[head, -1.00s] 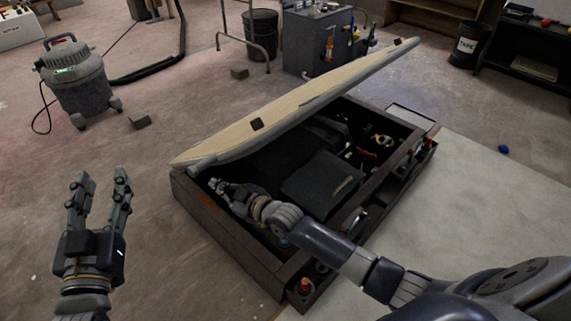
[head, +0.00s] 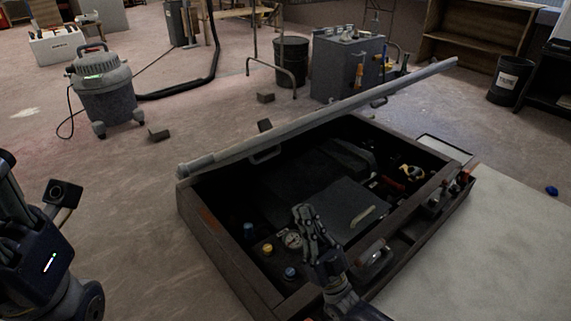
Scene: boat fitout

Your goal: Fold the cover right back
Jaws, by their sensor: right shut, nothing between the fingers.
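The cover (head: 320,118) is a long pale panel, seen nearly edge-on. It is raised at a slant over the dark open box (head: 225,245), its far right end highest. A small handle (head: 266,155) shows under its left part. My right gripper (head: 304,213) is shut and empty, above the front part of the box's opening and apart from the cover. My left gripper (head: 40,255) is partly in view at the left edge, away from the box; its fingertips cannot be made out.
Inside the box are a dark panel (head: 335,207), a gauge (head: 292,240) and coloured caps. A vacuum (head: 105,90) stands at the left back, a grey cabinet (head: 345,70) behind the box.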

